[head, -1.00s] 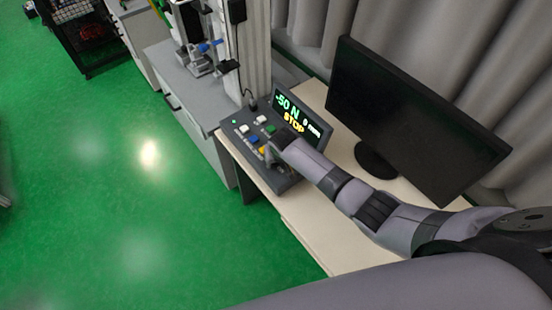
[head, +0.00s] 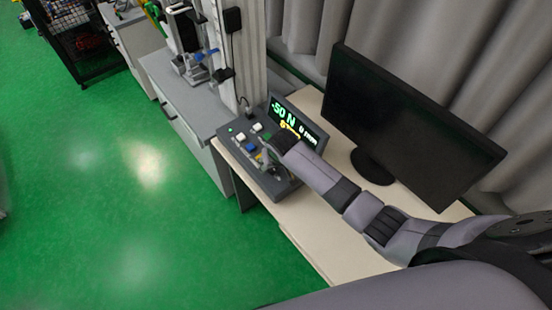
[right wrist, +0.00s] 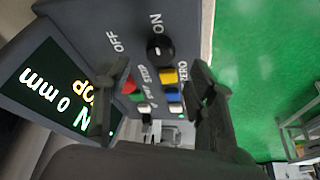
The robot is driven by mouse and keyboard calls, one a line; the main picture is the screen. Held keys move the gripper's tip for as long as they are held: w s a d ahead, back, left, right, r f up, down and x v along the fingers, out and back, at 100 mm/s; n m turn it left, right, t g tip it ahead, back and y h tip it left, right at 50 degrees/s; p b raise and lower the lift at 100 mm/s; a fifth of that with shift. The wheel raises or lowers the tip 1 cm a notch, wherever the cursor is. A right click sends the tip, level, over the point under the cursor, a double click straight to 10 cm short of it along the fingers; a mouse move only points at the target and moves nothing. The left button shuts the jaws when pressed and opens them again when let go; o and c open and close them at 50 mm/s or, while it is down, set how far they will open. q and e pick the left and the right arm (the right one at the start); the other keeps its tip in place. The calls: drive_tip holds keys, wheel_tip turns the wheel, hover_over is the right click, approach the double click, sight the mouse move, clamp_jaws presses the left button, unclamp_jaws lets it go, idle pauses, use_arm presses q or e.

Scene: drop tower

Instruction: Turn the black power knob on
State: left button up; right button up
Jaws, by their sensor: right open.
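The black power knob (right wrist: 160,47) is round with a small white mark, on the grey control panel (right wrist: 95,25) between the words OFF and ON in the right wrist view. My right gripper (right wrist: 160,75) is open, with one finger on each side of the picture and the knob ahead between them, apart from it as far as I can tell. In the head view my right gripper (head: 268,160) is over the front part of the control box and hides the knob. The left gripper is not in view.
The display (head: 297,122) reads -50 N. Yellow (right wrist: 168,75), blue (right wrist: 172,95) and red (right wrist: 128,86) buttons sit close to the knob. A monitor (head: 410,125) stands right of my arm on the desk (head: 310,235). The test machine's column (head: 235,60) rises behind the box.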

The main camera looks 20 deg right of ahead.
drive_tip(key=v, duration=0.7)
idle(0.5)
